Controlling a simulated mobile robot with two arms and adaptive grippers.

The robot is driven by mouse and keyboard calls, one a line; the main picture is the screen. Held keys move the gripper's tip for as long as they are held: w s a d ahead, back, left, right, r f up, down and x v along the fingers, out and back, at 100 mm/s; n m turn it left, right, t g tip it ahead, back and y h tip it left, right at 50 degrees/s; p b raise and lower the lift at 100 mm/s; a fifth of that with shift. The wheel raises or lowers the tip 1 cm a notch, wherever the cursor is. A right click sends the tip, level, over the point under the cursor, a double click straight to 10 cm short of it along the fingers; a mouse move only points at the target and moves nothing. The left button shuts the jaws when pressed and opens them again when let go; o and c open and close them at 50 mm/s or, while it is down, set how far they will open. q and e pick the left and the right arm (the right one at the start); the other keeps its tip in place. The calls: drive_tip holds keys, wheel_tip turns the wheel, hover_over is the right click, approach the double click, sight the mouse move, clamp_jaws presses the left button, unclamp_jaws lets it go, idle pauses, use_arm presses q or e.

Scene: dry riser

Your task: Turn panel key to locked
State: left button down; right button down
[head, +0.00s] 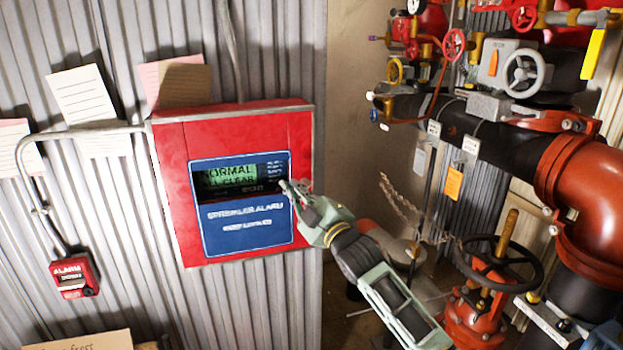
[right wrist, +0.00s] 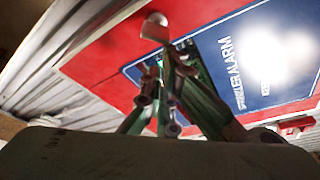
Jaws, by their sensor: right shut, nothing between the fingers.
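The red alarm panel (head: 235,128) hangs on the corrugated wall, with a blue face (head: 245,238) and a lit green display (head: 230,174) that reads "NORMAL" and, less clearly, "CLEAR". My right gripper (head: 288,187) is at the right edge of the blue face, its fingers shut and empty. In the right wrist view its fingertips (right wrist: 170,68) are close together in front of the panel (right wrist: 108,72). A small pale knob-like piece (right wrist: 155,28) shows just beyond them; I cannot tell whether it is the key. No key shows clearly in the head view. My left gripper is not in view.
A small red alarm box (head: 75,277) and grey conduit (head: 85,131) are at left. Papers (head: 82,95) hang above. At right are red pipes (head: 585,190), valves and a black handwheel (head: 500,263), close to my right arm.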

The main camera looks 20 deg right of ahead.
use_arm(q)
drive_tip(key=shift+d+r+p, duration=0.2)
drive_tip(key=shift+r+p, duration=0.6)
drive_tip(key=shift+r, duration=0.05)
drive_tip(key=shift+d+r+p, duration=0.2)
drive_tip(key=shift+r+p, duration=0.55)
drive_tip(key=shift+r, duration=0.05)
use_arm(e)
drive_tip(key=shift+f+n+g+y, duration=0.15)
drive_tip(key=shift+f+n+g, duration=0.15)
drive_tip(key=shift+n, duration=0.65)
drive_tip(key=shift+f+n+g+y, duration=0.1)
drive_tip(key=shift+f+n+g, duration=0.2)
drive_tip(key=shift+n, duration=0.7)
drive_tip(key=shift+f+n+g+y, duration=0.2)
drive_tip(key=shift+n+g, duration=0.2)
drive_tip(key=shift+n, duration=0.55)
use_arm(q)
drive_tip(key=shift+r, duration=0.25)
use_arm(e)
drive_tip(key=shift+f+n, duration=0.25)
drive_tip(key=shift+n, duration=0.35)
use_arm(q)
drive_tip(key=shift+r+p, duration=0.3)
drive_tip(key=shift+p, duration=0.2)
use_arm(e)
drive_tip(key=shift+f, duration=0.25)
